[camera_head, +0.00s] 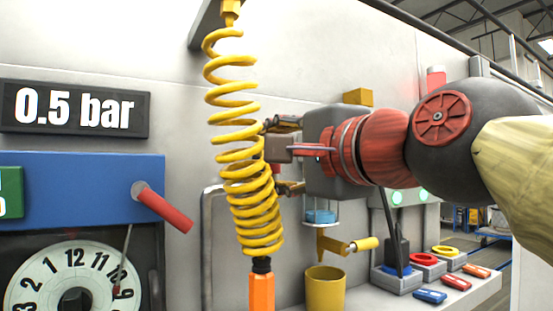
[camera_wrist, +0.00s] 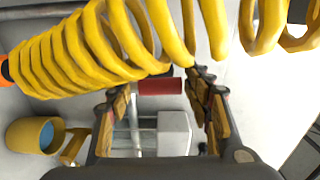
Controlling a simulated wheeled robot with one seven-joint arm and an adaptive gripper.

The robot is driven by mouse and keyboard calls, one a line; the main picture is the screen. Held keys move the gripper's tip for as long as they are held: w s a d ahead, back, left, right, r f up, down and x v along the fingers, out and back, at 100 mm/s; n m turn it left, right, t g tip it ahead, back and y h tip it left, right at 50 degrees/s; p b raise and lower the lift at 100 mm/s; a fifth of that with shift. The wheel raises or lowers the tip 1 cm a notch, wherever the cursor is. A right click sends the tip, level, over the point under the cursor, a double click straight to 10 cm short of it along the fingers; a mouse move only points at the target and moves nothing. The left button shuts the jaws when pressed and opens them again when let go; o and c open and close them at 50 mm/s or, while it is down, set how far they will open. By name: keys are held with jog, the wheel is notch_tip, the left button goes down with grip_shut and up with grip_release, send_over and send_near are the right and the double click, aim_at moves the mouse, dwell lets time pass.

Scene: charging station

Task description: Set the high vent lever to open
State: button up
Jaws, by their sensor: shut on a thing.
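My gripper (camera_head: 278,155) is behind the yellow coiled hose in the head view, its two fingers one above the other. In the wrist view my gripper (camera_wrist: 163,82) has a short red handle (camera_wrist: 160,87) across the space between its fingertips, and it is shut on it. The handle looks like that of the vent lever; its mount is hidden. In the head view the coil and fingers cover most of this spot, so the lever's angle is unclear. Another red-handled lever (camera_head: 164,209) sticks out from the blue panel (camera_head: 80,190), apart from my gripper.
The yellow coiled hose (camera_head: 243,165) hangs close in front of my fingers and crosses the top of the wrist view (camera_wrist: 95,45). A yellow cup (camera_head: 325,290) stands below. A shelf on the right holds coloured small items. A display (camera_head: 75,108) reads 0.5 bar.

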jog(key=shift+d+m, duration=0.1)
jog(key=shift+m, duration=0.2)
dwell(0.4)
jog(key=o, duration=1.7)
jog(key=shift+w, duration=0.1)
jog(key=v, duration=1.2)
